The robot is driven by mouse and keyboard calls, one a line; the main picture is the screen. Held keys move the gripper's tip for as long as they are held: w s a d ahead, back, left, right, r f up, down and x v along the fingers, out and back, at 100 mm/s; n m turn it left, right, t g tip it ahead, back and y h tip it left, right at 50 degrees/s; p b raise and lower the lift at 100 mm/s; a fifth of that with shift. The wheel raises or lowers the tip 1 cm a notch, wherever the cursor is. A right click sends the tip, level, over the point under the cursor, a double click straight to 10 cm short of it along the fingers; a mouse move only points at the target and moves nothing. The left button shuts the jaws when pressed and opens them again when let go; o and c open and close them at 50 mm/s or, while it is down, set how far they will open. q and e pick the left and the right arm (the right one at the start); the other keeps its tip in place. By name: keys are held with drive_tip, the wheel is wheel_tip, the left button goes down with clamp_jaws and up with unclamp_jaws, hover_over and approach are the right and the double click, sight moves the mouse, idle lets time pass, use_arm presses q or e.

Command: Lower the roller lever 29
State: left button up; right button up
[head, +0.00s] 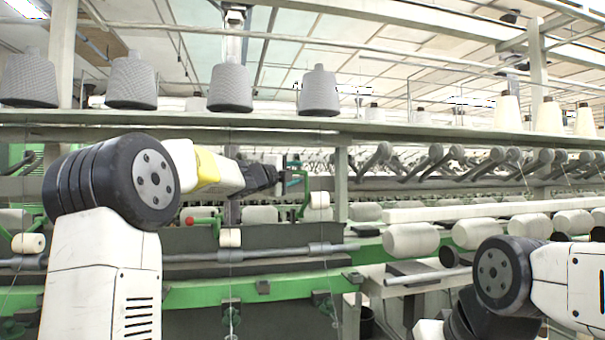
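A green lever (305,190) rises from the machine near the middle of the head view, with a small white roller (319,200) beside it. I see no number on it, so I cannot tell if it is lever 29. My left gripper (282,181) is at the end of my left arm, pointing right, close to the green lever. It is small and dark, and I cannot tell whether it touches the lever or how its fingers stand. Another green lever (217,221) with a red knob (190,221) and a white roller (230,238) is lower left. My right gripper is out of view.
A shelf (260,124) with grey yarn cones (230,88) and cream cones (508,113) runs above the arm. A row of dark grey levers (436,157) stands behind at right. White rolls (411,239) and a metal bar (425,276) lie near my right arm.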

use_arm(q)
drive_tip(key=shift+x, duration=0.8)
clamp_jaws()
idle(0.9)
